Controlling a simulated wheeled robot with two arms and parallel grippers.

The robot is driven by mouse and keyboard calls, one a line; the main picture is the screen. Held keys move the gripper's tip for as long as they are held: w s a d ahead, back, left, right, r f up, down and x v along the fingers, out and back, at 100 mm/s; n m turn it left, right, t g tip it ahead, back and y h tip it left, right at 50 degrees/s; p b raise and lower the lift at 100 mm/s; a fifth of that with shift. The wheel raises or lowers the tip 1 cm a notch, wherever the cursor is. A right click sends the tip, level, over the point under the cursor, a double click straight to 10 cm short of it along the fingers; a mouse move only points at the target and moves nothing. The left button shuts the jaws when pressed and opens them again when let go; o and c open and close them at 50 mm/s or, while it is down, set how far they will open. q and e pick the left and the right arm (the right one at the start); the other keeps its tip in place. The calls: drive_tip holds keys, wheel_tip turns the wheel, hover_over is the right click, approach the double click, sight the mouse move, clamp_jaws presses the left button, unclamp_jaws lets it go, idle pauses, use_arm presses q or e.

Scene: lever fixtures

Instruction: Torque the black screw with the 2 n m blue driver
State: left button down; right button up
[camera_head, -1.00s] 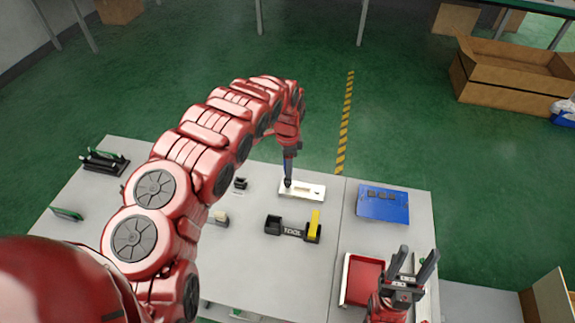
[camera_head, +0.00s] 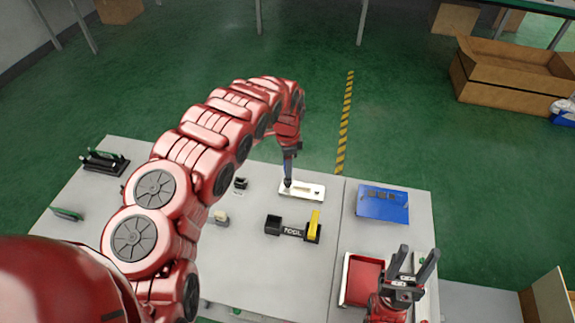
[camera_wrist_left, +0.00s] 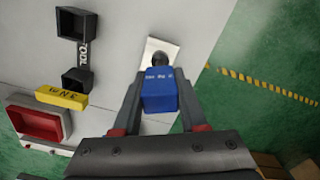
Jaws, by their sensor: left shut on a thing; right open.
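My left gripper (camera_head: 288,160) is shut on the blue driver, which shows in the left wrist view (camera_wrist_left: 159,92) between the two fingers. The driver points down at the white plate (camera_head: 312,192) on the table. Its tip is over the left end of the plate, at a dark round part (camera_wrist_left: 160,61). I cannot make out the black screw itself, or whether the tip touches it. My right gripper (camera_head: 414,262) is open and empty, above the front right of the table by the red tray.
A black tool holder (camera_head: 292,231) holds a yellow driver (camera_head: 314,224); its other slot is empty. A blue tray (camera_head: 382,205) stands at the right. A red tray (camera_head: 362,278) is at the front right. Small black and green fixtures stand at the left.

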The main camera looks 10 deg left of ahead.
use_arm(q)
drive_tip(key=shift+f, duration=0.25)
drive_tip(key=shift+f+b, duration=0.45)
drive_tip(key=shift+f, duration=0.15)
drive_tip(key=m, duration=0.3)
drive_tip(key=shift+m, duration=0.3)
drive_tip(key=m, duration=1.2)
drive_tip(key=shift+r, duration=0.1)
